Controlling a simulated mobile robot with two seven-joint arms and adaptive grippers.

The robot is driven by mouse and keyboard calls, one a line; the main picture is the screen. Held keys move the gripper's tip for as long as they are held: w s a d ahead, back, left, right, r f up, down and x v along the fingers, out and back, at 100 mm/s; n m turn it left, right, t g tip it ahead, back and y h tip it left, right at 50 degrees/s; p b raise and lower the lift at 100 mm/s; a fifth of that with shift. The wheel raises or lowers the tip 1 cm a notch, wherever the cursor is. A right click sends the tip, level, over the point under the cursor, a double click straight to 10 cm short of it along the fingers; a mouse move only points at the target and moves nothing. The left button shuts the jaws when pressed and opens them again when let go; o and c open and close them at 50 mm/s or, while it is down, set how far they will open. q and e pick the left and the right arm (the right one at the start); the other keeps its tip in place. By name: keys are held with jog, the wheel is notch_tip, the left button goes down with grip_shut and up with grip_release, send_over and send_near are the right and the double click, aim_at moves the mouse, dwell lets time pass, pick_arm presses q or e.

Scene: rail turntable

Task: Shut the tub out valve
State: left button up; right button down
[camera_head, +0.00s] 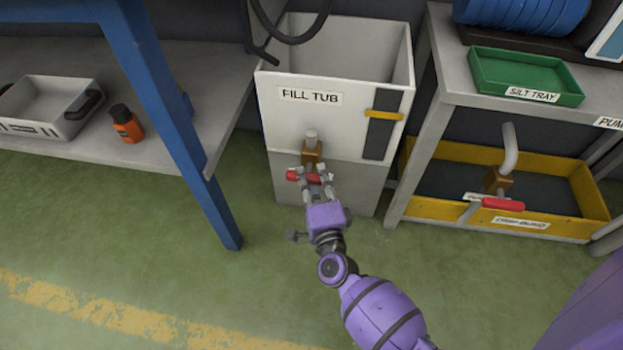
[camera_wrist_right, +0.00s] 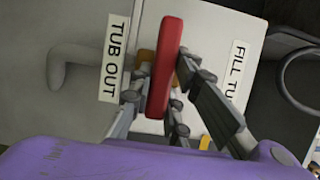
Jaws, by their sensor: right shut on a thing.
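The white fill tub (camera_head: 330,125) stands at the centre of the head view with a brass valve (camera_head: 312,152) on its front. The valve's red handle (camera_head: 296,175) lies crosswise in the head view, below the brass body. My right gripper (camera_head: 317,182) is at the handle, its fingers on both sides of it. In the right wrist view the red handle (camera_wrist_right: 164,70) runs up between the fingers of the gripper (camera_wrist_right: 160,95), beside the label TUB OUT (camera_wrist_right: 113,58). The gripper is shut on the handle. My left gripper is not in view.
A yellow drip bund (camera_head: 560,228) with another red-handled valve (camera_head: 503,204) stands at the right, under a bench holding a green silt tray (camera_head: 525,75). A blue post (camera_head: 170,110) stands left of the tub. The green floor in front is clear.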

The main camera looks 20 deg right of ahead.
jog(key=shift+d, duration=0.15)
jog(key=c, duration=1.6)
grip_release()
jog(key=shift+c, duration=0.2)
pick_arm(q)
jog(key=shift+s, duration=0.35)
